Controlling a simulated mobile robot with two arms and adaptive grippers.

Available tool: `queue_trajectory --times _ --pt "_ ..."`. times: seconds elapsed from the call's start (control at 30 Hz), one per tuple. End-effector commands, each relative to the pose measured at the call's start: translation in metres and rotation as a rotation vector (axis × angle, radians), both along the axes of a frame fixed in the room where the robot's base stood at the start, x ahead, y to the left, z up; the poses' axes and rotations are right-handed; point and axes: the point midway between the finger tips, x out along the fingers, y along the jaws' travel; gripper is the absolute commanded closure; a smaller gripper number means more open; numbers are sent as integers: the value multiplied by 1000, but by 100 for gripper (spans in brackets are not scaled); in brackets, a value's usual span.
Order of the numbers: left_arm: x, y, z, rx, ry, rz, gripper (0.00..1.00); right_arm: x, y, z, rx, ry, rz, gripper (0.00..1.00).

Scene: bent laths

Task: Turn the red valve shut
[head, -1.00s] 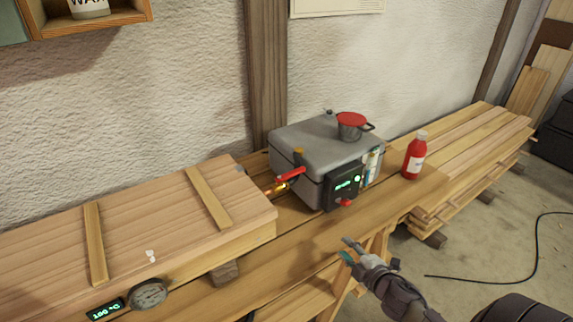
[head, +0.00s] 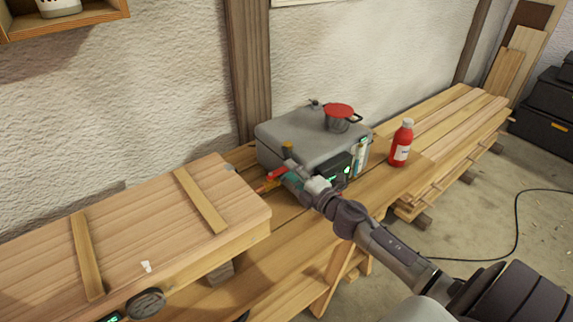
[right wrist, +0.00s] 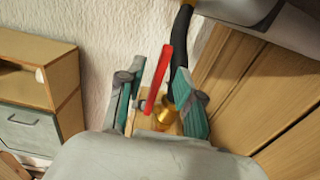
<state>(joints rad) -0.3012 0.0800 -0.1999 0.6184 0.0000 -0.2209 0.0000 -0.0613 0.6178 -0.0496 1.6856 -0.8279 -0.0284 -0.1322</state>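The red valve lever (head: 277,173) sits on a brass fitting at the left end of the grey box (head: 310,137). In the right wrist view the red lever (right wrist: 158,80) stands between my fingertips, above the brass fitting (right wrist: 165,114). My right gripper (head: 288,177) has reached the valve and hides part of it in the head view. In the right wrist view the right gripper's fingers (right wrist: 154,92) are apart, one on each side of the lever, with visible gaps.
A black hose (right wrist: 183,45) runs up from the fitting. A long wooden box (head: 140,225) lies to the left on the bench.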

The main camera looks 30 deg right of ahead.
Motion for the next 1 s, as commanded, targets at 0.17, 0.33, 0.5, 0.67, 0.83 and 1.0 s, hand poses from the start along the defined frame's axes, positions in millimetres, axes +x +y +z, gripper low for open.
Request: queue_trajectory --times 0.17,0.33,0.5,0.67,0.83,1.0 --pt "4 -1 5 -1 -7 0 46 21 2 1 1 -1 0 65" --pt "4 -1 5 -1 -7 0 46 27 2 0 1 0 0 65" --pt "4 -1 5 -1 -7 0 46 27 2 -1 1 0 0 65" --pt "3 -1 5 -1 -6 0 46 26 2 -1 1 0 0 83" --pt "3 -1 5 -1 -5 0 46 26 2 -1 1 0 0 100" --pt "2 0 5 -1 -4 0 46 26 2 -1 1 1 0 100"
